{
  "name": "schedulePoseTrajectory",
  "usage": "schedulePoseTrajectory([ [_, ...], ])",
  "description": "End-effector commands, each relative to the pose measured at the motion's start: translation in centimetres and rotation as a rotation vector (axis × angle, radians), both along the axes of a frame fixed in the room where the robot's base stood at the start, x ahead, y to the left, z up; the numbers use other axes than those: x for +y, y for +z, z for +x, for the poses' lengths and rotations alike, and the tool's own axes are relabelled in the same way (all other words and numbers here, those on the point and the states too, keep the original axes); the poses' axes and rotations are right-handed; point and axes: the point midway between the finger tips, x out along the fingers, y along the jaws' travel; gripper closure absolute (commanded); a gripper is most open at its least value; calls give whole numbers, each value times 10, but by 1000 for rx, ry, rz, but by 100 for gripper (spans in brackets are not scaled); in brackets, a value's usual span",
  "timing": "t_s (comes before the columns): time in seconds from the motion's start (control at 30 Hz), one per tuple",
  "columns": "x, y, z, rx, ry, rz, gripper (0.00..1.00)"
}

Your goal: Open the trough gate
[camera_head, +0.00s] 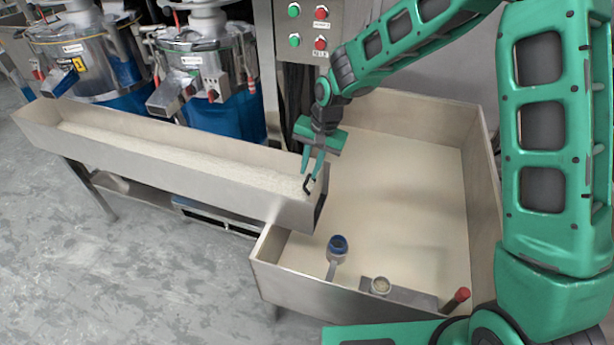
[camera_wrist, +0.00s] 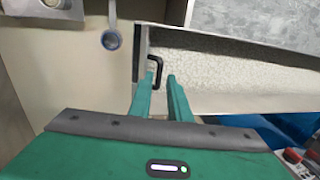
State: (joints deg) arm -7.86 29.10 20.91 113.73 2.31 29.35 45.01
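The trough (camera_head: 180,165) is a long metal channel holding pale granular material. Its right end reaches over the large bin, and the gate (camera_head: 321,196) stands across that end. A black, bracket-shaped handle (camera_head: 308,185) is at the gate; it also shows in the wrist view (camera_wrist: 160,64). My gripper (camera_head: 314,170) is above the trough's right end, pointing down, with its fingers apart.
The large bin (camera_head: 480,185) has a cream-coloured interior. A blue-topped fitting (camera_head: 337,245) and a red-tipped lever (camera_head: 457,298) are at its front. Metal machines (camera_head: 205,65) stand behind the trough. A button panel (camera_head: 308,30) is at the back. Grey floor (camera_head: 120,270) lies open at left.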

Motion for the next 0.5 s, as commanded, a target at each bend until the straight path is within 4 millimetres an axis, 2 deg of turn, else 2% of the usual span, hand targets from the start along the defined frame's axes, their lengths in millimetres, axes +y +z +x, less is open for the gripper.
schedulePoseTrajectory([
  [0.1,3,-19,1,3,0,-1,83],
  [0.2,5,-29,2,1,0,-1,83],
  [0.5,7,-39,3,-1,1,0,83],
])
